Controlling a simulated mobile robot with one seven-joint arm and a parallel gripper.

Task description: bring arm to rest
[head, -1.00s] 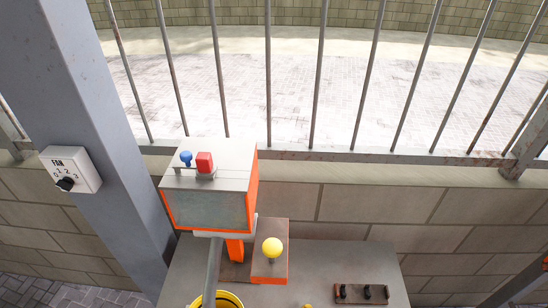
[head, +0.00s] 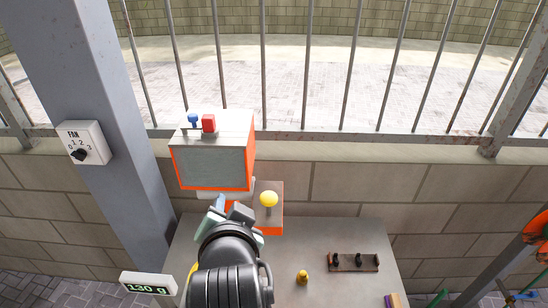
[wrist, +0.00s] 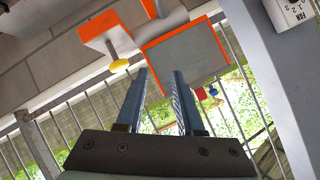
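My gripper (head: 232,212) is in front of the grey and orange machine (head: 213,160), at the left part of the bench, at the end of my black arm. In the wrist view my gripper (wrist: 163,74) has its two blue-grey fingers apart with nothing between them, so it is open and empty. The machine (wrist: 186,55) lies beyond the fingertips in that view, tilted. In the head view the arm hides part of the bench and the machine's lower parts.
A yellow knob (head: 269,199) on an orange-sided box stands just right of my gripper. The grey bench (head: 330,230) holds a small yellow object (head: 302,277) and a dark rack (head: 353,262). A scale display (head: 149,283) reads 130 g. A post with a fan switch (head: 83,142) stands left.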

